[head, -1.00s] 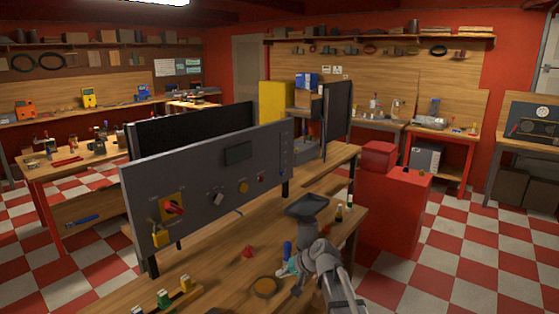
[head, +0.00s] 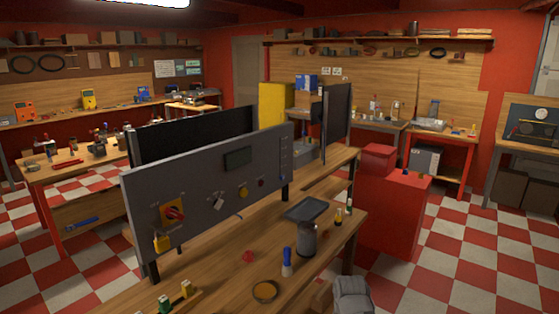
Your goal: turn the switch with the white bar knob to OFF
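The switch with the white bar knob (head: 219,203) is on the front of a grey panel (head: 205,185), between a red rotary knob on a yellow plate (head: 174,213) and a round yellow button (head: 243,191). The white bar looks tilted, but it is small. I cannot read its labels or tell its setting. My gripper is not in view. Only a grey part of my arm shows at the bottom edge, right of centre, well away from the switch.
The panel stands on a wooden bench (head: 215,275). A yellow padlock (head: 162,242) hangs at its lower left.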

